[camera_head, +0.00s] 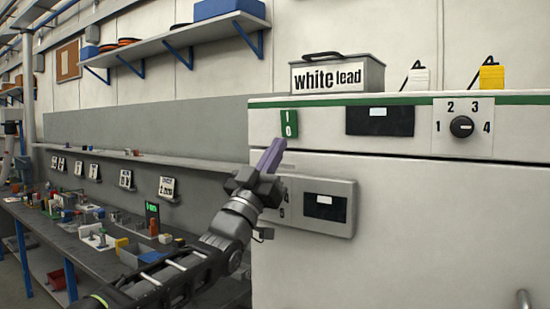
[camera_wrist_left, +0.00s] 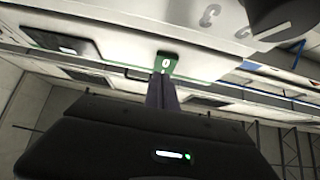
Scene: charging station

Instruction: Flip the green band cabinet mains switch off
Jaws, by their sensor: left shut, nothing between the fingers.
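The cabinet (camera_head: 385,225) is cream-white with a green band (camera_head: 350,101) along its top edge. Its green mains switch (camera_head: 288,122), marked I and O, sits on the upper front at the left, below the band. My left gripper (camera_head: 270,152) is shut and empty, its purple-grey fingers pointing up at the switch's lower end. In the left wrist view the shut fingers (camera_wrist_left: 162,88) reach toward the green switch (camera_wrist_left: 166,63), overlapping its lower part. I cannot tell whether they touch it. My right gripper is not in view.
A dark display (camera_head: 380,121) and a rotary knob (camera_head: 462,126) are on the cabinet front. A smaller panel (camera_head: 340,207) juts out beside my left wrist. A "white lead" box (camera_head: 338,75) stands on top. A cluttered workbench (camera_head: 90,255) is at the left.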

